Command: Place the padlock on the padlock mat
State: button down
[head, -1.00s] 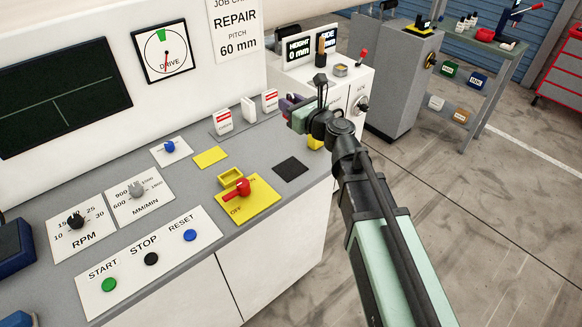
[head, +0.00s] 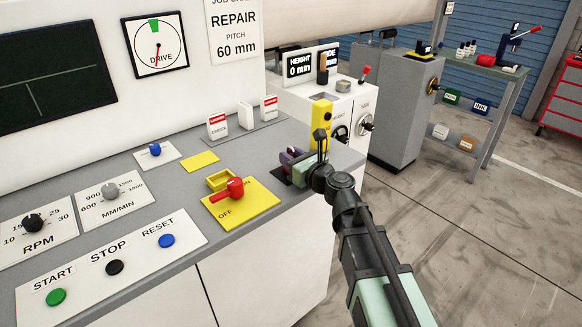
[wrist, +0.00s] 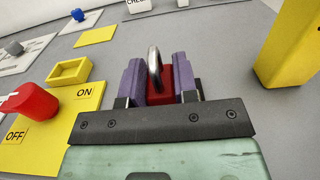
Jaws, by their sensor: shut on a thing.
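The padlock (wrist: 159,99) has a red body and a silver shackle that stands up. My gripper (wrist: 158,85) is shut on it, with a purple finger on each side of the red body. In the head view my gripper (head: 291,157) is low over the right end of the grey bench, and the padlock is mostly hidden there. The wrist view does not show this mat.
Left of the gripper is a yellow plate (head: 255,205) with a red switch (head: 235,188) and a small yellow box frame (head: 219,179). A yellow post (head: 321,111) stands close behind on the right. A flat yellow patch (head: 200,161) lies further left. The bench's front edge is near.

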jog(key=shift+f, duration=0.15)
jog(key=c, duration=0.9)
grip_release()
